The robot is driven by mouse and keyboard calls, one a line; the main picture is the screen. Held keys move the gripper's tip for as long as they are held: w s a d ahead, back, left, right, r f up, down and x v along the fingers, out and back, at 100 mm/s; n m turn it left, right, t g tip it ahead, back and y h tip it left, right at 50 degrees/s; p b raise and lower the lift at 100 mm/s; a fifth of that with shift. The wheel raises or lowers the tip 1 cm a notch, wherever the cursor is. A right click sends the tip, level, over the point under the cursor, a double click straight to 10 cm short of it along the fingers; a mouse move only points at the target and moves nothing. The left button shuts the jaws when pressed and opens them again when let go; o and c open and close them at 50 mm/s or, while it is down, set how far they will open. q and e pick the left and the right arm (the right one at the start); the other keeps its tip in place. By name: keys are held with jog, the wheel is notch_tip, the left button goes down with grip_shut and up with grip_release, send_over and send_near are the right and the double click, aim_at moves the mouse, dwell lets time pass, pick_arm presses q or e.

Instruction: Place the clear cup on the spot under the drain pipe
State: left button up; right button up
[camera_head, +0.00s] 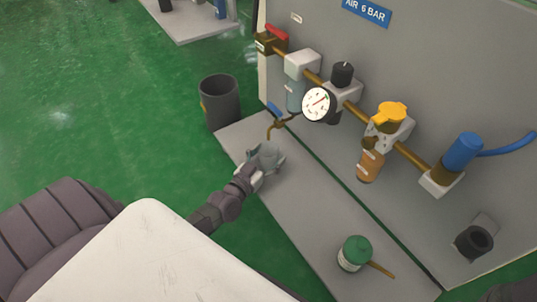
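The clear cup (268,152) is at the far left part of the grey bench, just below the brass drain pipe (274,129) with its blue lever. My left gripper (263,165) is at the cup, with its fingers around the near side and flanks of it. I cannot tell whether the fingers press on the cup or whether its base touches the bench. The marked spot is not visible.
A dark bin (220,101) stands on the green floor beyond the bench (325,222). A green-lidded jar (354,253) and a brush are on the near bench. The upright panel carries a gauge (318,104), a yellow-topped unit (391,113) and a blue valve (463,151).

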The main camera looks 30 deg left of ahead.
pick_arm(q)
jog(key=shift+r, duration=0.1)
jog(key=shift+s+r+p, duration=0.1)
jog(key=shift+s+p, duration=0.15)
jog(key=shift+p, duration=0.05)
jog(key=s+p, duration=0.5)
jog(key=s, duration=0.6)
jog(key=shift+s+p, duration=0.3)
